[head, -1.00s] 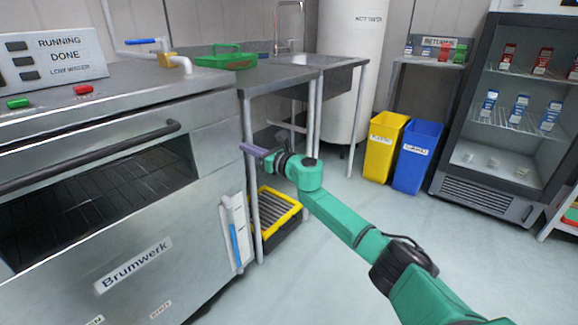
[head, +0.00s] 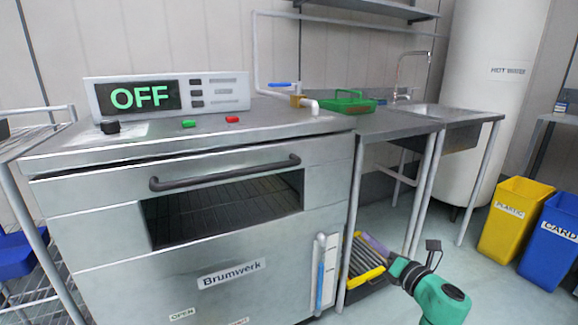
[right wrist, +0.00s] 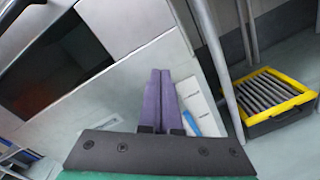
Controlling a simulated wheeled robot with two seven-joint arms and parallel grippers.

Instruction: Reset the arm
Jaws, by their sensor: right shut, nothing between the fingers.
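My right gripper (head: 374,245) shows at the lower right of the head view, on the green arm, in front of the yellow-rimmed crate. In the right wrist view its two purple fingers (right wrist: 160,76) are together with nothing between them. The fingers point toward the steel front of the Brumwerk machine (head: 190,225), apart from it as far as I can tell. My left gripper is not in view.
The machine has a dark handle (head: 225,172) and an OFF display (head: 137,96). A steel sink table (head: 390,124) holds a green tray (head: 350,101). A yellow-rimmed crate (right wrist: 268,92) is on the floor. Yellow (head: 510,220) and blue (head: 552,245) bins stand right.

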